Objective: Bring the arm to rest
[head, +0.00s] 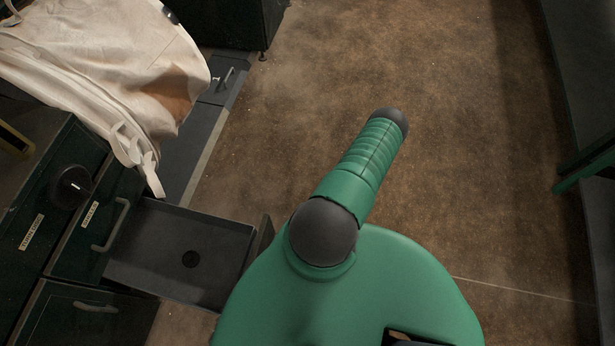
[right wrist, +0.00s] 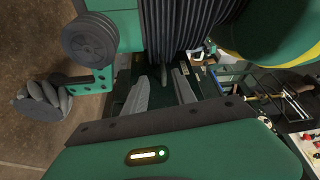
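My right gripper (right wrist: 162,92) shows in the right wrist view, with its two grey fingers spread apart. I see nothing held between them. Dark ribbed material and green parts lie just beyond the fingers. No gripper shows in the head view; only green, dark-jointed parts of my own body fill its lower middle. My left gripper is in neither view.
A pale bulk bag (head: 120,60) hangs at the upper left. Below it stands a dark green cabinet (head: 60,240) with an open grey drawer (head: 150,245) jutting right. The brown floor (head: 470,150) is clear up to a dark structure (head: 590,80) at right.

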